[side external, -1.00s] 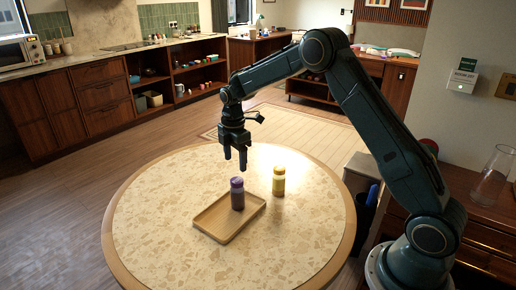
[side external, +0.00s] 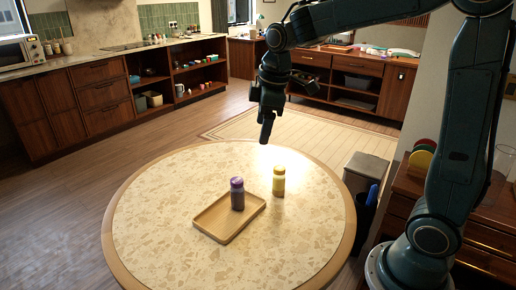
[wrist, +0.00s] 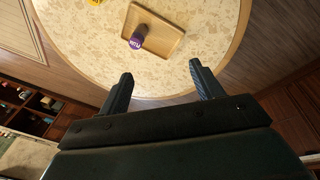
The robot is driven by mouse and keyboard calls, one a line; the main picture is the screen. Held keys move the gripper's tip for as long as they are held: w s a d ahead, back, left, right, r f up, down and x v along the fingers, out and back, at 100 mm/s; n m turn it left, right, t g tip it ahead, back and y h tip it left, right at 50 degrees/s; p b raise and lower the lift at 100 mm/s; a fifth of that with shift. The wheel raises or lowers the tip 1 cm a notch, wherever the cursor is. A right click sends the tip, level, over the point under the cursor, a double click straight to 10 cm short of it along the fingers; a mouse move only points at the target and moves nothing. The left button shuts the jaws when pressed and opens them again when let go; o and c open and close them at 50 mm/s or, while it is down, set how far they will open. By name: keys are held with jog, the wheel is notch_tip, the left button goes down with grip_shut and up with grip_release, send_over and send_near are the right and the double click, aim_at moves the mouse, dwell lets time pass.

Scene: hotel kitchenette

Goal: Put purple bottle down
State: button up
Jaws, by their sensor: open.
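In the wrist view the purple bottle (wrist: 137,40) also shows on the tray (wrist: 165,53). My gripper (side external: 266,130) is above the far edge of the round table, up and away from the bottle. In the wrist view my gripper (wrist: 160,85) has its two fingers spread apart with nothing between them.
A yellow bottle (side external: 279,181) stands on the round table (side external: 150,215), right of the tray. The table's left and front areas are clear. A bin (side external: 365,172) and a wooden cabinet (side external: 480,225) stand at the right. Counters line the back wall.

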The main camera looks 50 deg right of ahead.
jog(key=s+a+m+t, duration=0.1)
jog(key=s+m, duration=0.3)
jog(key=s, duration=0.6)
jog(key=s+a+r+m+t, duration=0.1)
jog(key=s+m, duration=0.3)
jog(key=s, duration=0.7)
jog(key=shift+s+a+r+t, duration=0.2)
jog(key=shift+a+t, duration=0.3)
jog(key=shift+a, duration=0.3)
